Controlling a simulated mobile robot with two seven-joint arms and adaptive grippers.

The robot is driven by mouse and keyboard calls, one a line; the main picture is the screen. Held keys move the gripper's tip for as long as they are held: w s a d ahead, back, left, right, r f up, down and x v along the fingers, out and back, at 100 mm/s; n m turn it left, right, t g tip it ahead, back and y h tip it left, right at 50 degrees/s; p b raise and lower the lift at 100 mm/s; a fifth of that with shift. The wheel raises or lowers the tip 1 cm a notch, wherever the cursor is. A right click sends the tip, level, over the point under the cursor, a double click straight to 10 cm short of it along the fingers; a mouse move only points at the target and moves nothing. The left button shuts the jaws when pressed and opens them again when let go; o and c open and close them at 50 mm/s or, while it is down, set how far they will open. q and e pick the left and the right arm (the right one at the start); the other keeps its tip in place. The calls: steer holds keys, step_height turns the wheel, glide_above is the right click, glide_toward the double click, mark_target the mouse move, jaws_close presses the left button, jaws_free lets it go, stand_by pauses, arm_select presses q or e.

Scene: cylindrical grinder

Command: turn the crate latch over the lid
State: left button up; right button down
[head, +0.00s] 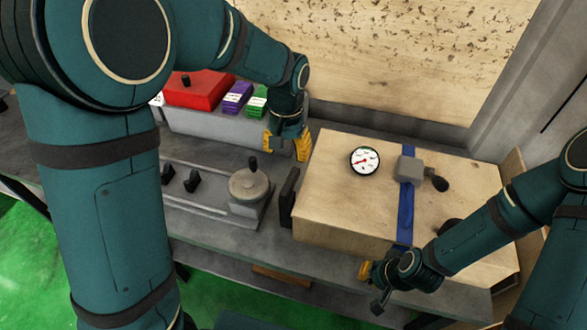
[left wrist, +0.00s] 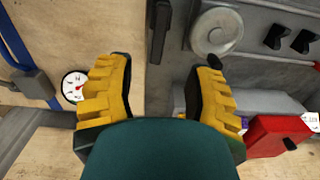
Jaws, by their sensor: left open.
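The wooden crate (head: 330,190) stands on the bench with its pale lid on top; its side edge also shows in the left wrist view (left wrist: 125,30). A dark upright bar, seemingly the latch (head: 288,198), is at the crate's left side. It shows in the left wrist view (left wrist: 160,32) beyond and between my fingers, apart from them. My left gripper (head: 286,150) is open and empty, pointing down by the crate's back left corner. My right gripper (head: 372,283) is by the crate's front side; its fingers are mostly hidden.
A blue strap (head: 405,214) with a grey buckle (head: 410,169) crosses the crate. A round gauge (head: 365,161) lies on the lid. To the left are a grey machine with a round knob (head: 248,187), a red box (head: 198,90) and purple and green packs (head: 238,95). A wooden board stands behind.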

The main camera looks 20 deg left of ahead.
mark_target(288, 184)
steer(key=shift+w, duration=0.3)
arm_select(q)
steer(key=f, duration=0.4)
steer(key=shift+s, duration=0.25)
arm_select(e)
steer(key=shift+s+f, duration=0.15)
steer(key=shift+s, duration=0.3)
arm_select(q)
steer(key=f, duration=0.3)
steer(key=f+b, duration=0.1)
steer(key=f, duration=0.5)
steer(key=shift+w+f, duration=0.25)
steer(key=shift+f, duration=0.1)
arm_select(e)
steer(key=shift+w+f, duration=0.2)
steer(key=shift+f, duration=0.4)
arm_select(q)
steer(key=shift+c, duration=0.4)
jaws_close()
